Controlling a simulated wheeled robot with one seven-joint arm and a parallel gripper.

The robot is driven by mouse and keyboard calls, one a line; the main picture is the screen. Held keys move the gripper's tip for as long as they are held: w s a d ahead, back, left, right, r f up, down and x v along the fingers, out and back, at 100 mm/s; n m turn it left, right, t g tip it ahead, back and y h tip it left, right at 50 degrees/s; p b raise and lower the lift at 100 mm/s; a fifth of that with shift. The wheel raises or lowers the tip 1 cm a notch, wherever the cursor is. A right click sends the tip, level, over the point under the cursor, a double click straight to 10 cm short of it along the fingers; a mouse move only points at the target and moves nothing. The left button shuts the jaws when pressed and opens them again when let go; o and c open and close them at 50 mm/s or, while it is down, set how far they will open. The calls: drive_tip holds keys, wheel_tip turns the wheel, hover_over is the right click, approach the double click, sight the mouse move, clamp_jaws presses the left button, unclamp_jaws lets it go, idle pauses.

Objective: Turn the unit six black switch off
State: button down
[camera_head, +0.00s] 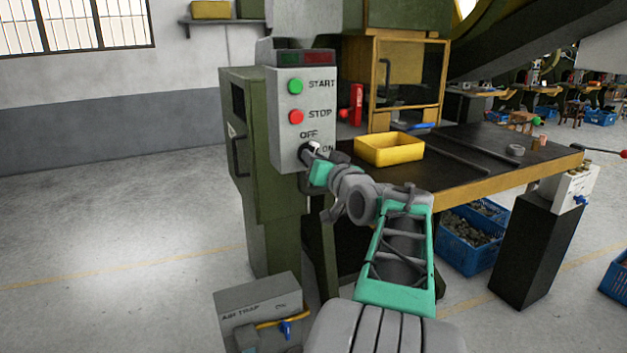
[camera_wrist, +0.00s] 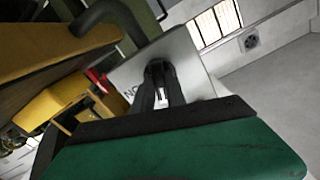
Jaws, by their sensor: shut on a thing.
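The grey control box (camera_head: 287,145) stands in the middle left of the head view, with a green START button (camera_head: 296,86), a red STOP button (camera_head: 296,117) and OFF and ON labels low on its face. My gripper (camera_head: 308,152) is at the lower part of this face, beside those labels. In the wrist view my gripper (camera_wrist: 160,84) is shut on the black switch (camera_wrist: 158,66), against the pale box face (camera_wrist: 190,60). The fingers hide most of the switch, so I cannot tell its exact angle.
A dark workbench (camera_head: 490,150) with a yellow bin (camera_head: 390,149) stands right of the box. An AIR TRAP box (camera_head: 255,305) with a blue valve is low in front. Blue crates (camera_head: 470,240) sit under the bench. The floor at left is clear.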

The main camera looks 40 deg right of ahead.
drive_tip(key=n+b, duration=0.3)
drive_tip(key=b, duration=0.1)
drive_tip(key=shift+f+n+b, duration=0.1)
drive_tip(key=shift+n+b, duration=0.25)
drive_tip(key=shift+n, duration=0.05)
drive_tip(key=c, duration=1.4)
unclamp_jaws()
drive_tip(key=shift+o, duration=0.2)
drive_tip(key=v, duration=0.7)
drive_tip(key=shift+s, duration=0.35)
